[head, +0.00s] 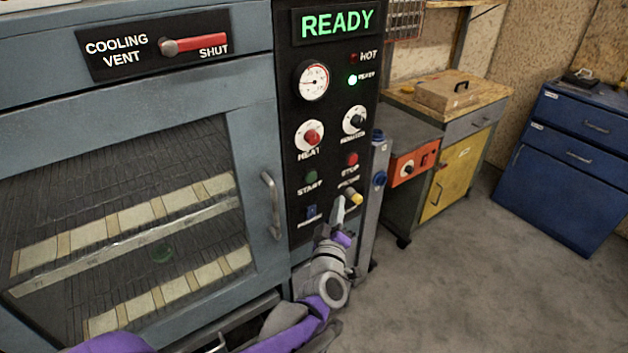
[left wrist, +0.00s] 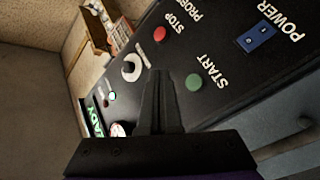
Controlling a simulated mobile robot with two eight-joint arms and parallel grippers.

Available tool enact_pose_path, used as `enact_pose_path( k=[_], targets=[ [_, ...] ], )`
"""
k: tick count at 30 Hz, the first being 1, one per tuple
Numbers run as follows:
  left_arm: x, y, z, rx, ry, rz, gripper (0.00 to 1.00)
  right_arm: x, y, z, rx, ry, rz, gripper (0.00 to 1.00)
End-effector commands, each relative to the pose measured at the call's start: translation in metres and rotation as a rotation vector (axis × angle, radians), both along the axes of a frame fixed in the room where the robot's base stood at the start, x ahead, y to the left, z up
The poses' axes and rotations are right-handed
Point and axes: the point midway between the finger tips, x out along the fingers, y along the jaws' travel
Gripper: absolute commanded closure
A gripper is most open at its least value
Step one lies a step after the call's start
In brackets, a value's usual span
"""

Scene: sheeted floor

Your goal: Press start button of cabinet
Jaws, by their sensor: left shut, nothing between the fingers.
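The cabinet's black control panel (head: 328,120) is in the middle of the head view, with a lit READY display (head: 337,22) on top. The green start button (head: 311,176) sits on the lower left of the panel, above the START label. In the left wrist view the start button (left wrist: 194,82) lies just right of my fingers. My left gripper (head: 341,207) is shut and empty, in front of the panel's lower right, below and right of the start button. It also shows in the left wrist view (left wrist: 159,75). My right gripper is not in view.
A red stop button (head: 352,159), a yellow-tipped probe knob (head: 354,197) and a blue power switch (head: 311,211) are close by. The oven door handle (head: 271,205) sticks out left of the panel. A yellow workbench cabinet (head: 462,172) and blue drawers (head: 569,165) stand right; grey floor lies clear between.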

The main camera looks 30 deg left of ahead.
Motion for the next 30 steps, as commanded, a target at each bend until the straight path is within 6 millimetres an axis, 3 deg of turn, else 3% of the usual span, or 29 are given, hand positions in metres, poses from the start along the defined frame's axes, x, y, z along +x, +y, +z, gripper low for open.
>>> enact_pose_path(
  k=[8, 21, 30],
  targets=[
    [0.006, 0.014, 0.001, 0.002, -0.001, 0.002, 1.00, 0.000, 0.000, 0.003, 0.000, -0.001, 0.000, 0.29],
    [0.028, 0.068, 0.002, 0.004, 0.001, 0.000, 1.00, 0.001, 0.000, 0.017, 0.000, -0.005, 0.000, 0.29],
    [0.033, 0.081, 0.000, 0.002, 0.001, -0.001, 1.00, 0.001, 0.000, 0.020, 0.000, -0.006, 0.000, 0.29]
  ],
)
